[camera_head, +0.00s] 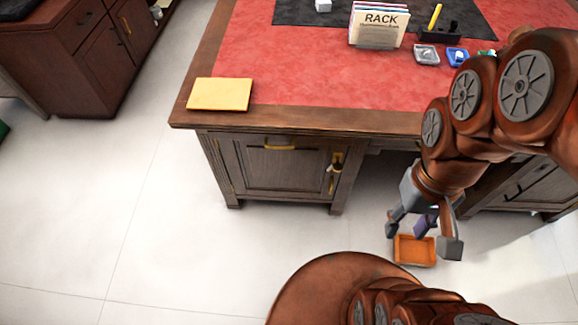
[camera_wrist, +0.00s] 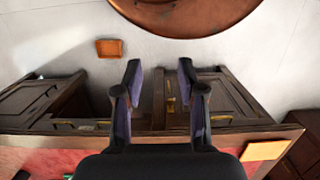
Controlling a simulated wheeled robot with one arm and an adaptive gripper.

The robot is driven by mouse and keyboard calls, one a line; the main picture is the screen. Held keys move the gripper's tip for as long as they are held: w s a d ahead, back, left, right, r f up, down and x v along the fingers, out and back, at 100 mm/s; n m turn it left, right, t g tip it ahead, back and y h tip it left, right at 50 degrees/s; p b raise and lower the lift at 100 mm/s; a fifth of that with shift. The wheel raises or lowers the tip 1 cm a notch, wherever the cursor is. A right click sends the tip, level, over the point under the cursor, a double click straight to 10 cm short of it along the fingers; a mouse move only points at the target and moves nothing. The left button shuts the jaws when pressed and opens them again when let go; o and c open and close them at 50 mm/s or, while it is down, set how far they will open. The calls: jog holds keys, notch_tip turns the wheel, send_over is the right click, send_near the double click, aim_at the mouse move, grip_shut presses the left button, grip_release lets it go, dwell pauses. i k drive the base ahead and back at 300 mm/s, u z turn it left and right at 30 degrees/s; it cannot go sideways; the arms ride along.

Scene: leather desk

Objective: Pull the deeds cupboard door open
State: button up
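A dark wooden cupboard door (camera_head: 270,172) is in the left pedestal of the desk, shut flush with its frame; no label on it is legible. A brass vertical handle (camera_head: 331,184) is at its right edge, below a brass fitting with something dark at it. A horizontal brass pull (camera_head: 281,147) is near the top. In the wrist view, turned upside down, the cupboard front (camera_wrist: 226,101) is right of centre and a brass handle (camera_wrist: 171,102) shows beyond my fingers. My gripper (camera_head: 423,228) is open and empty, pointing down, right of the cupboard and apart from it; its fingers (camera_wrist: 159,72) are spread.
An orange tray (camera_head: 414,251) lies on the floor below my gripper. The desk top (camera_head: 290,116) overhangs the cupboard and bears a yellow folder (camera_head: 219,94) and a rack (camera_head: 378,26). Another cabinet (camera_head: 85,62) stands at the left. Floor before the door is clear.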

aim_at(254, 169)
jog(key=k, duration=0.5)
jog(key=u, duration=1.9)
jog(key=i, duration=0.15)
jog(key=z, duration=0.2)
